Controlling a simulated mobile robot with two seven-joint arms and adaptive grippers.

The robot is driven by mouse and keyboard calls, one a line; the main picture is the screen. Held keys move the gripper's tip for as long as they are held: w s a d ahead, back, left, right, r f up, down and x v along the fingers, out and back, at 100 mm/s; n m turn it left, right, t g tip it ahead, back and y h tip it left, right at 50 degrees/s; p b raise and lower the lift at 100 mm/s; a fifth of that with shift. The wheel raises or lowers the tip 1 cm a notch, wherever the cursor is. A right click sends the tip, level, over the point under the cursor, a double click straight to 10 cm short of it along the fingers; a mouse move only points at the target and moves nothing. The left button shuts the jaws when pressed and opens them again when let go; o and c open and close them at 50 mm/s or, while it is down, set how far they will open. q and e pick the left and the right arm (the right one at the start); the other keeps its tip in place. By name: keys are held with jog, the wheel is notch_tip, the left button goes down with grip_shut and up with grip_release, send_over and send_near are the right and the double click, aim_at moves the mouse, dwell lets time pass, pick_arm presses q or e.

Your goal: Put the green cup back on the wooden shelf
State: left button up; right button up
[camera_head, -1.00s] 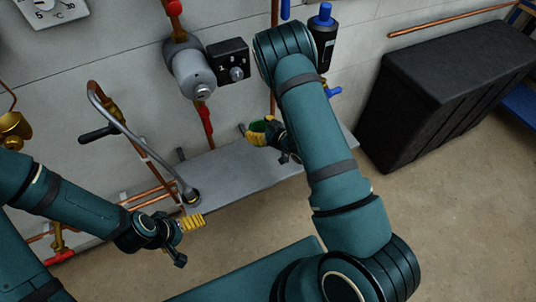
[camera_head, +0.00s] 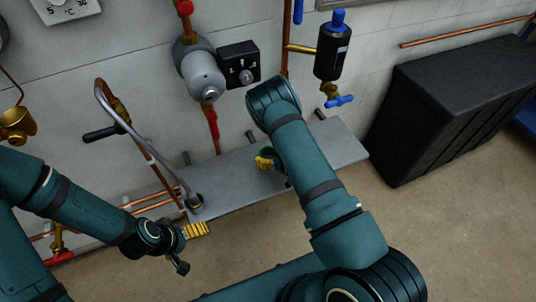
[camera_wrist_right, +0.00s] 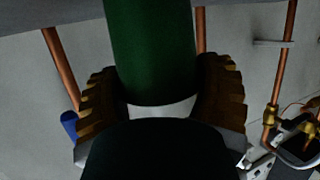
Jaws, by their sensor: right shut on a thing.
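The green cup (camera_head: 268,151) shows as a small green patch in front of the grey shelf, partly hidden by my right arm. My right gripper (camera_head: 266,163) is shut on it, with yellow fingers visible. In the right wrist view the green cup (camera_wrist_right: 150,50) fills the space between the two ridged fingers of my right gripper (camera_wrist_right: 162,88). The shelf (camera_head: 235,175) looks plain grey, not clearly wooden, and is fixed along the wall; its edge crosses the top of the wrist view (camera_wrist_right: 55,14). I cannot tell whether the cup touches it. My left gripper (camera_head: 196,230) hangs near the shelf's left front corner.
A grey pump (camera_head: 203,78) and black control box (camera_head: 239,64) are above the shelf. A bent grey pipe with a black handle (camera_head: 104,133) stands at the shelf's left end. A black filter with blue valve (camera_head: 333,52) hangs at right. A large black box (camera_head: 440,110) stands on the floor.

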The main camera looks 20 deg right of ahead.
jog(key=shift+f, duration=0.15)
jog(key=o, duration=1.2)
jog(key=shift+o, duration=0.2)
